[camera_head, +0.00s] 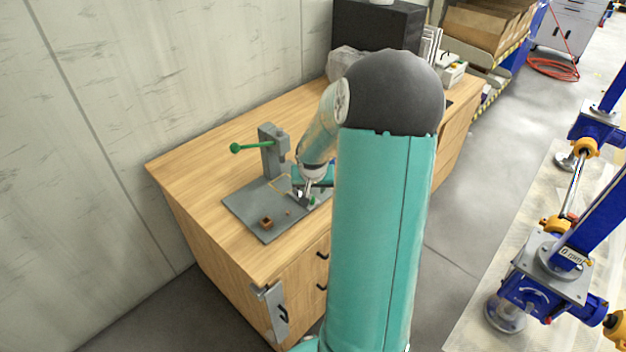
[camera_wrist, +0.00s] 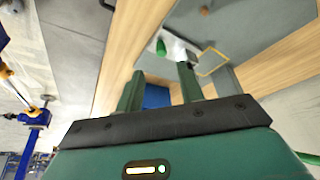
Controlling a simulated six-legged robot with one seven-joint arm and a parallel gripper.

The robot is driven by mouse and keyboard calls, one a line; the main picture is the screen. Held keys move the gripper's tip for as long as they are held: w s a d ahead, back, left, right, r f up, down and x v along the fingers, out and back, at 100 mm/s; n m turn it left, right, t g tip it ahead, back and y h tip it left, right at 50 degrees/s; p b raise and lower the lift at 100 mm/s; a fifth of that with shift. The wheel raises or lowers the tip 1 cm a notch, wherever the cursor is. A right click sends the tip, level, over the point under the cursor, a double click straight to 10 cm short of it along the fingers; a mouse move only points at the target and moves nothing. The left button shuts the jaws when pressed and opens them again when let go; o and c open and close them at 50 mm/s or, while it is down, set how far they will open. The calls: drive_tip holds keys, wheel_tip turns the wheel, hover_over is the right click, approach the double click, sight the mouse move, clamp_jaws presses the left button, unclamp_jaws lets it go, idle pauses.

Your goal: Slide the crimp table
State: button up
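The grey crimp fixture (camera_head: 236,205) lies on the wooden bench. Its upright post (camera_head: 269,150) carries a lever with a green ball (camera_head: 235,148). I cannot tell for sure which part is the crimp table; a pale metal piece with a green knob (camera_wrist: 161,48) sits beside a yellow square outline (camera_wrist: 212,62) on the plate in the wrist view. My gripper (camera_head: 307,190) is low over the plate's right side, partly hidden by my arm. Its two dark green fingers (camera_wrist: 158,86) are apart, with the green knob beyond their tips, not between them.
A small brown block (camera_head: 266,222) lies near the plate's front edge. A black box (camera_head: 375,28) stands at the back of the bench. Blue screw jacks (camera_head: 545,275) stand on the floor to the right. The bench's left end is clear.

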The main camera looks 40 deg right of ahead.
drive_tip(key=v, duration=0.6)
idle(0.4)
drive_tip(key=s+a+r+n, duration=0.1)
drive_tip(key=a+r+n, duration=0.1)
drive_tip(key=a+r, duration=0.5)
drive_tip(key=s+a+r+n, duration=0.15)
drive_tip(key=a+r, duration=0.35)
drive_tip(key=a, duration=0.5)
drive_tip(key=s+a+r+n+t+y, duration=0.1)
drive_tip(key=s+a+r+n, duration=0.1)
drive_tip(key=s+a, duration=0.3)
drive_tip(key=s+a+r+n+t+y, duration=0.1)
drive_tip(key=s+a, duration=0.4)
drive_tip(key=a, duration=0.5)
wheel_tip(320, 180, up, 2)
drive_tip(key=n+y, duration=0.1)
drive_tip(key=n, duration=0.1)
drive_tip(key=shift+s+r+n, duration=0.2)
drive_tip(key=shift+s+n, duration=0.15)
drive_tip(key=shift+s, duration=0.05)
